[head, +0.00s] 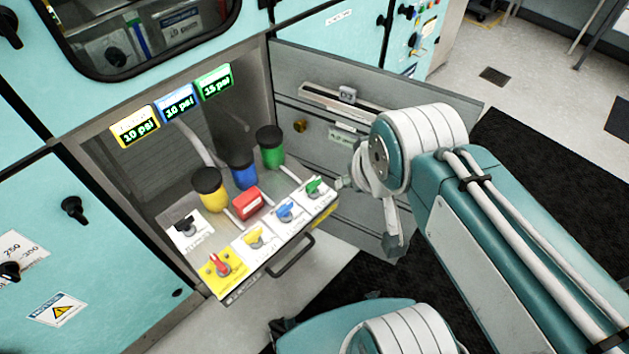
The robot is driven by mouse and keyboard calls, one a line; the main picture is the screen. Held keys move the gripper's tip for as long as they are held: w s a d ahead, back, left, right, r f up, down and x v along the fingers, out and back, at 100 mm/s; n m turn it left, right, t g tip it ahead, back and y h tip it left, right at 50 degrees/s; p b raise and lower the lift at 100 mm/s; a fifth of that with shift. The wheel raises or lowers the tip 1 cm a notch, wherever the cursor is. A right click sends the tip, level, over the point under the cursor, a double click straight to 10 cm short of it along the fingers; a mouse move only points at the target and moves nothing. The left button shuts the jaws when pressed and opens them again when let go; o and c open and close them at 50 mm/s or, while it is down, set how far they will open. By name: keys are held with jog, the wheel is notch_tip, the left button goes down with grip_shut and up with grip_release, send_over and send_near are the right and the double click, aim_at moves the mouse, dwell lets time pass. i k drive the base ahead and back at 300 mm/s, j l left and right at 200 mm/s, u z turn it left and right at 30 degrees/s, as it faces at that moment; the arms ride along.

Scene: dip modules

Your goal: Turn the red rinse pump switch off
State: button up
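A red rotary switch handle (221,265) sits on a yellow plate at the front left corner of the pulled-out drawer panel (274,247). The handle points roughly up and away in the picture; its label is too small to read. My gripper (350,184) is at the end of my arm, right of the drawer and near the green switch (315,188). It is well away from the red switch and appears to touch nothing. Its fingers are small and partly hidden by my wrist, so their opening is unclear.
Yellow (255,238), blue (286,211) and black (186,227) switches share the panel. A red box (247,204) and yellow, blue and green bottles stand behind. A black drawer handle (291,257) sticks out in front. An open cabinet door (440,100) lies behind my arm.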

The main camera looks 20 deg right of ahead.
aim_at(220, 265)
jog(key=u, duration=1.35)
jog(key=l+u, duration=0.25)
jog(key=k+l, duration=0.05)
